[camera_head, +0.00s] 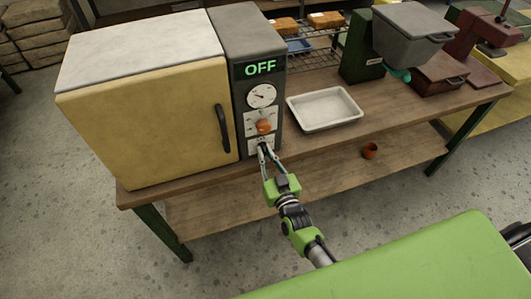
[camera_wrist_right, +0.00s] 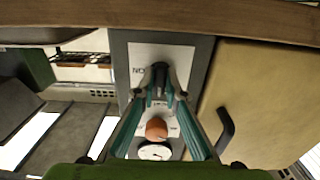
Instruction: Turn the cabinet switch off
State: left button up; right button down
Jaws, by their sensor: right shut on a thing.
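The yellow cabinet (camera_head: 150,125) with a white top stands on the wooden bench. On its dark control column a green display (camera_head: 261,69) reads OFF. Below it are a round gauge (camera_head: 262,95), an orange knob (camera_head: 264,126) and a low switch plate (camera_wrist_right: 140,55) marked ON. My right gripper (camera_head: 264,150) is at this plate, its fingers closed on the small dark switch (camera_wrist_right: 159,70), as the right wrist view shows upside down. The fingers hide part of the switch, so its exact position is hard to read. My left gripper is not in view.
A white tray (camera_head: 325,108) lies on the bench right of the cabinet. The cabinet's dark door handle (camera_head: 222,128) juts out left of the gripper. A small orange-brown cup (camera_head: 370,151) stands on the lower shelf. A green surface (camera_head: 400,265) fills the near right.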

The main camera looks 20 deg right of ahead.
dwell(0.4)
jog(key=c, duration=2.1)
grip_release()
jog(key=s, duration=1.2)
jog(key=shift+d, duration=0.15)
